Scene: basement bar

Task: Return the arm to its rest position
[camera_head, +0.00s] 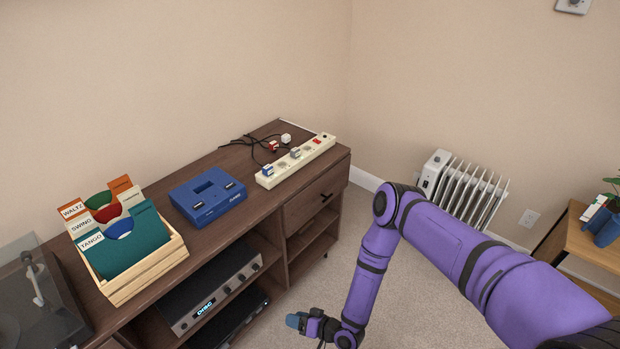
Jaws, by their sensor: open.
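My purple arm (450,240) reaches in from the lower right and bends down at the elbow. My gripper (297,321) is low at the bottom of the view, over the carpet in front of the cabinet. It points left toward the cabinet and looks apart from it. I see nothing held in it.
A brown cabinet (262,226) holds a record crate (140,272), a blue device (207,196) and a power strip (296,161) with plugs. A radiator (462,190) stands behind my arm. A wooden table (585,238) is at right. Carpet between is clear.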

